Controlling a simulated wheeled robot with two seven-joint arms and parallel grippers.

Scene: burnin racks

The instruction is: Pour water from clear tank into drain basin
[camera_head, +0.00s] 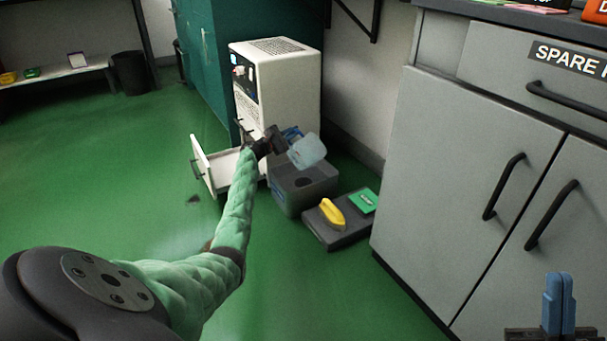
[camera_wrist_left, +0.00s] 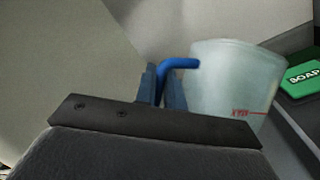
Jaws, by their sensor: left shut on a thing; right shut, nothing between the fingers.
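The clear tank (camera_head: 307,151) is a pale translucent container with a blue handle, tilted above the grey drain basin (camera_head: 306,190). My left gripper (camera_head: 286,137) is shut on the tank's blue handle. In the left wrist view the tank (camera_wrist_left: 228,85) is beside the blue fingers of my left gripper (camera_wrist_left: 164,88), with a red mark low on its wall. I cannot tell the water level or whether water is flowing. The basin is on the green floor with a dark round spot inside. My right gripper (camera_head: 558,300) is shut and empty at the lower right.
A white machine (camera_head: 285,85) with an open drawer (camera_head: 212,165) stands behind the basin. Grey cabinets (camera_head: 455,180) stand at right.

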